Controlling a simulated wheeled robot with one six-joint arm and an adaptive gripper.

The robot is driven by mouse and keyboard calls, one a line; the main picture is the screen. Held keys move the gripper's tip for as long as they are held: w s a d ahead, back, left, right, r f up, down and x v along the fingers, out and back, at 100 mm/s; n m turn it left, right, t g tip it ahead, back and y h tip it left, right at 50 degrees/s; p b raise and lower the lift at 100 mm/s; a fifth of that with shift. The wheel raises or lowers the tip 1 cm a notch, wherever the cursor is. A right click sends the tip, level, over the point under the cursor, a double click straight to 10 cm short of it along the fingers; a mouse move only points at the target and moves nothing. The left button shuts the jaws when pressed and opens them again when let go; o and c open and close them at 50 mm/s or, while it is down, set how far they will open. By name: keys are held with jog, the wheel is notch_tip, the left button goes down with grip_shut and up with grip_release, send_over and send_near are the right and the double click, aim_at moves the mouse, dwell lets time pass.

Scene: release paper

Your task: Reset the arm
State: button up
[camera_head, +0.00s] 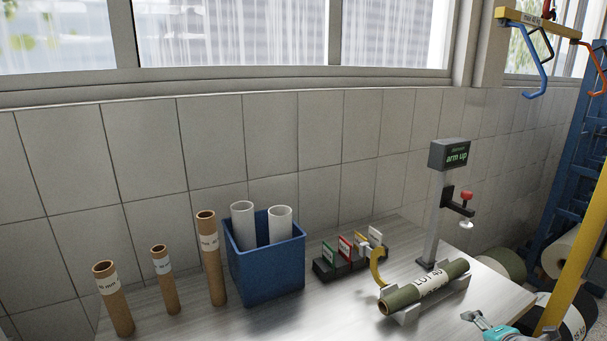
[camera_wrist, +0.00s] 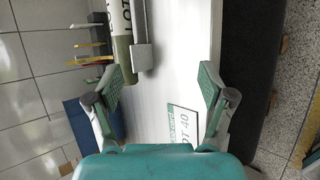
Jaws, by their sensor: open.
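My gripper (camera_head: 476,322) shows at the lower right in the head view, by the table's front right. In the wrist view my gripper (camera_wrist: 162,82) has its two fingers spread wide with nothing between them. An olive roll (camera_head: 402,297) with a white LOT label lies in a grey cradle, left of my gripper and apart from it. The roll (camera_wrist: 122,50) also shows at the upper left of the wrist view. A grey post with a sign (camera_head: 451,154) reading "arm up" stands behind the cradle. It carries a red knob (camera_head: 467,196) on a side bracket.
A blue bin (camera_head: 268,272) with white rolls stands left of a card rack (camera_head: 338,265). Cardboard tubes (camera_head: 212,260) stand at the left. A printed card (camera_wrist: 183,122) lies on the table (camera_head: 330,312). A hanging yellow bar (camera_head: 536,24) and blue rack (camera_head: 570,160) are at right.

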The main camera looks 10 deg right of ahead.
jog(key=s+a+f+m+t, duration=0.2)
jog(key=s+a+f+m, duration=0.9)
jog(key=s+a+f, duration=0.45)
jog(key=s+a+r+m+t, duration=0.1)
jog(key=s+a+r+m, duration=0.1)
jog(key=s, duration=0.6)
jog(key=s+a+r+m+t+y, duration=0.1)
jog(key=s+a+r+m, duration=0.1)
jog(key=s, duration=0.6)
jog(key=s+a+r+m, duration=0.2)
jog(key=s+a+m, duration=0.2)
jog(key=s, duration=0.4)
jog(key=shift+s+a+r+m+t+y, duration=0.3)
jog(key=shift+a+t+y, duration=0.1)
jog(key=shift+a, duration=0.4)
